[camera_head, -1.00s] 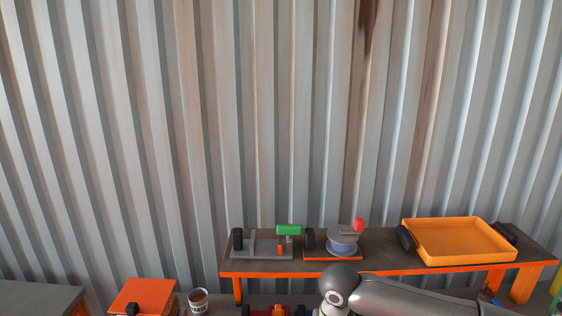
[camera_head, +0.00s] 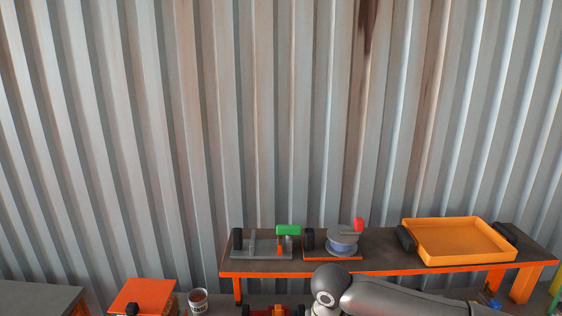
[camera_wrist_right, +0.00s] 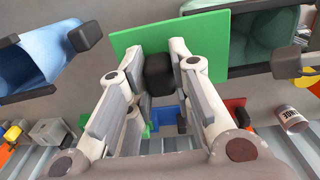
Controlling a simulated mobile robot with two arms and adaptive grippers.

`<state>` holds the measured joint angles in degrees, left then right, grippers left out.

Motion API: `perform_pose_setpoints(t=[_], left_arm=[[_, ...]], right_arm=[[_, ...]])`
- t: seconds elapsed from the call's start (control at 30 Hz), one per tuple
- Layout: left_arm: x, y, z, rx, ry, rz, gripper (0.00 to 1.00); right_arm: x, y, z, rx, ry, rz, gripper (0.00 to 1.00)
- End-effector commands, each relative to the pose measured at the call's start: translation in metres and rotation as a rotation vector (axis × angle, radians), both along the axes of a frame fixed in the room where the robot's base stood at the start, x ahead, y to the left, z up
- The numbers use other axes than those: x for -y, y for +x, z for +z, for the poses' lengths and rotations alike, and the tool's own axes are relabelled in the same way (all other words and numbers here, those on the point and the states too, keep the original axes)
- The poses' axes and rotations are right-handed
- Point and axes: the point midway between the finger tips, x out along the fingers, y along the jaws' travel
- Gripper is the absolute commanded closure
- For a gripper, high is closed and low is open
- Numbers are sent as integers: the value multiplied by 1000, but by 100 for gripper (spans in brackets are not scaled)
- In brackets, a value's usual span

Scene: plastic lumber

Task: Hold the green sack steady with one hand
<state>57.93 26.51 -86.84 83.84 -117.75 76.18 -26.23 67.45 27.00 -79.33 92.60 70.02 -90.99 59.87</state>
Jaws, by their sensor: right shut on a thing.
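In the right wrist view a green sack (camera_wrist_right: 265,32), dull grey-green, sits in a dark frame at the upper right, partly cut off by the picture's edge. My right gripper (camera_wrist_right: 160,72) has its fingers on either side of a black knob (camera_wrist_right: 159,76) on a flat green panel (camera_wrist_right: 212,42). It is shut on that knob, and the green sack is apart from it, to the right. The head view shows my right arm, but its gripper is out of frame there. My left gripper is in neither view.
A blue sack (camera_wrist_right: 42,55) lies at the wrist view's upper left. In the head view, a bench (camera_head: 380,245) carries an orange tray (camera_head: 460,240) and several devices. An orange lid (camera_head: 150,291) and a can (camera_head: 198,301) are at lower left. A corrugated wall stands behind.

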Motion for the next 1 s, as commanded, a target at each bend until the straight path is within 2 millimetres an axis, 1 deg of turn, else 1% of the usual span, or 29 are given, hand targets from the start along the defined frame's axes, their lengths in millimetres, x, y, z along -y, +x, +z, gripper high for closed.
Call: perform_pose_setpoints(t=[0.1,1.0], left_arm=[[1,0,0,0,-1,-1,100],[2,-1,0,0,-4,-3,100]], right_arm=[[-8,-1,0,1,5,2,100],[-54,-4,1,-1,8,3,100]])
